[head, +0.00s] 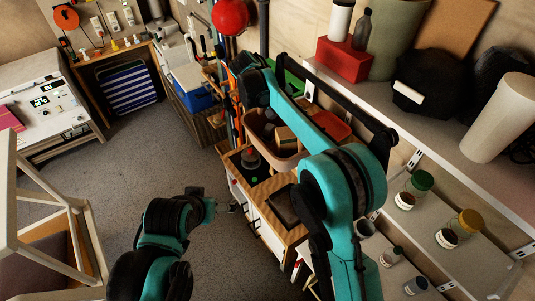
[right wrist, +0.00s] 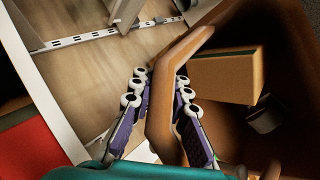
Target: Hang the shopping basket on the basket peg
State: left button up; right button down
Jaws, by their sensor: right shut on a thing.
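The shopping basket (head: 288,164) is a pinkish-brown open container in the middle of the head view, partly hidden by my right arm. It holds a tan box (right wrist: 226,76) and a small dark item (right wrist: 264,115), seen in the right wrist view. My right gripper (right wrist: 160,92) is shut on a brown edge strip of the basket (right wrist: 193,44), one finger on each side; I cannot tell whether this is rim or handle. My left gripper (head: 210,205) is low over the floor, apart from the basket; its fingers are too small to read. I cannot make out the basket peg.
A wooden-topped cabinet (head: 297,233) stands below the basket. Wall shelves (head: 440,130) on the right carry jars, canisters and a red box (head: 343,59). A white chair-like frame (head: 88,225) stands at left. The grey floor (head: 150,150) between is clear.

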jog(key=shift+w+d+f, duration=0.3)
jog(key=shift+d+f, duration=0.05)
jog(key=shift+d, duration=0.1)
dwell(0.6)
jog(key=shift+w+f+b, duration=0.1)
jog(key=shift+f+b, duration=0.25)
jog(key=shift+b, duration=0.2)
dwell(0.9)
